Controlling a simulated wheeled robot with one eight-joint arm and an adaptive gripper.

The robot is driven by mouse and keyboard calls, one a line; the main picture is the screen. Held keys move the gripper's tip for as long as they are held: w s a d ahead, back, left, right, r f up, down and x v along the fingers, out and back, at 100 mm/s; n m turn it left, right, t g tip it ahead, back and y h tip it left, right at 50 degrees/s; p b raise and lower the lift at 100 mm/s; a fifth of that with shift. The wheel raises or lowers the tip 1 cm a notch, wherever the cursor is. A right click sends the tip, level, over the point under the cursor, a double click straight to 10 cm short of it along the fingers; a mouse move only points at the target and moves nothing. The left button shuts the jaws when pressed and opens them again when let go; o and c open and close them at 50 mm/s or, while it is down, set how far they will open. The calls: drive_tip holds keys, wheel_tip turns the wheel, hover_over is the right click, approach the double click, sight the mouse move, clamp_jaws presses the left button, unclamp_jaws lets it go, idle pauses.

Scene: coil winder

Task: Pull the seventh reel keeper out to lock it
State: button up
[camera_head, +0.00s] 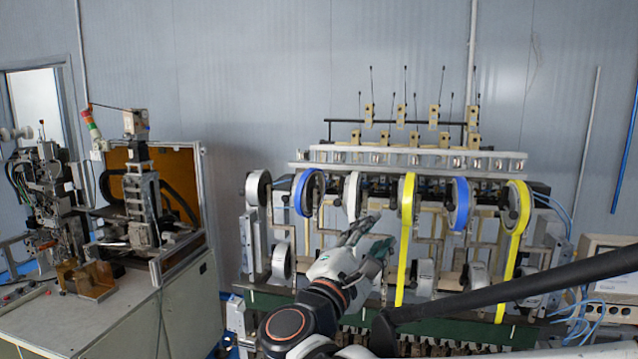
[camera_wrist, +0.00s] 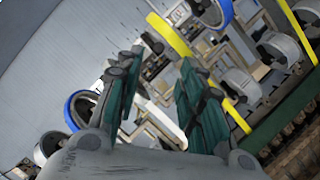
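The coil winder's reels hang in a row. They include a grey reel (camera_head: 258,188), a blue reel (camera_head: 309,193), a white reel (camera_head: 352,196), a yellow reel (camera_head: 407,200), a second blue reel (camera_head: 459,204) and a far-right yellow reel (camera_head: 518,207). Grey reels (camera_head: 281,261) sit in a lower row. I cannot tell which keeper is the seventh; the keepers are too small to make out. My gripper (camera_head: 373,231) is in front of the rack, below the white and yellow reels. In the wrist view my gripper (camera_wrist: 158,80) has its fingers apart, with nothing between them.
A grey rail (camera_head: 410,158) with tensioners runs above the reels. Yellow strips hang from the yellow reels. A green ledge (camera_head: 262,303) lies below the rack. A separate machine on a cabinet (camera_head: 185,300) stands at left, and a beige box (camera_head: 606,262) at right.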

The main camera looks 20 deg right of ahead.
sight(392, 207)
drive_tip(key=p+x, duration=0.2)
drive_tip(key=x, duration=0.7)
drive_tip(key=shift+w+d+r, duration=0.1)
drive_tip(key=shift+w, duration=0.2)
